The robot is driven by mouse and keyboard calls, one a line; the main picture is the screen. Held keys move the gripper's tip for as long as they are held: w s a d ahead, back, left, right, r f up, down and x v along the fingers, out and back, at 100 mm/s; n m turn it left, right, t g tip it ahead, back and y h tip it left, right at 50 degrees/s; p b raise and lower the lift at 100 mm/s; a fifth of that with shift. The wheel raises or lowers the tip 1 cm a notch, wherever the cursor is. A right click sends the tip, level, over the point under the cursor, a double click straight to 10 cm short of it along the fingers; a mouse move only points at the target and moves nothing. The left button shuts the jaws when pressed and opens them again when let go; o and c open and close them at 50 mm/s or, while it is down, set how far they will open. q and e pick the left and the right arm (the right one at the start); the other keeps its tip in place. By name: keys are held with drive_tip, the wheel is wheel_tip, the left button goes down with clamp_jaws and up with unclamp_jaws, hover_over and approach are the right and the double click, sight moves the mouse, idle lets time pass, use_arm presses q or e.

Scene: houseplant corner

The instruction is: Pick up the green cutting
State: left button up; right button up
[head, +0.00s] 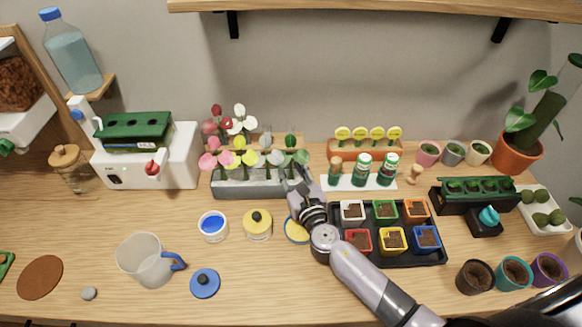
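The green cutting (293,155) stands upright at the right end of a grey rack (250,188), with its leaves above the rack. My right gripper (294,180) is at the right end of the rack, just below those leaves. The gripper and wrist cover the cutting's lower stem and that end of the rack. The fingers are too small and covered to tell whether they are open or shut on the stem. My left gripper is not in view.
Pink, yellow and grey cuttings stand left of the green one, with red and white ones behind. Under my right forearm is a black tray (436,262) of small coloured pots. Bottles (363,168) stand right of the gripper. A yellow-lidded jar (257,225) and jug (146,262) stand in front.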

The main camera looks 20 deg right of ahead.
drive_tip(key=shift+c, duration=0.2)
clamp_jaws()
idle(0.3)
